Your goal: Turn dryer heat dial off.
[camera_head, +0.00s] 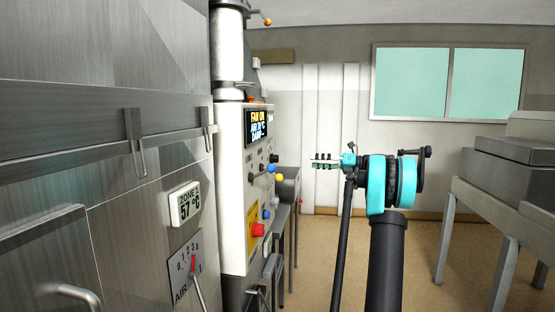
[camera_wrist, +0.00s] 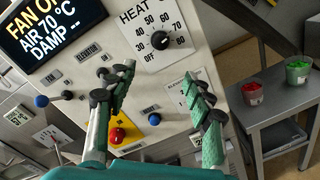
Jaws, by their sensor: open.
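The heat dial (camera_wrist: 160,40) is a round black knob on a white plate marked HEAT in the wrist view. Its scale runs from OFF at lower left through 30 and up to 80 at right. The pale pointer mark is too small to read surely. My gripper (camera_wrist: 160,78) is open, with green ribbed fingers apart and nothing between them. The fingertips show just below the dial in the picture. In the head view my gripper (camera_head: 325,161) is to the right of the control panel (camera_head: 232,190), apart from it, pointing left toward it.
A display (camera_wrist: 50,35) reads FAN ON, AIR 70 °C, DAMP. A blue-knobbed lever (camera_wrist: 42,100), a red button (camera_wrist: 117,135) and a blue button (camera_wrist: 154,119) are near the dial. A grey side table (camera_wrist: 280,110) holds two tubs. Open floor (camera_head: 310,250) lies below my arm.

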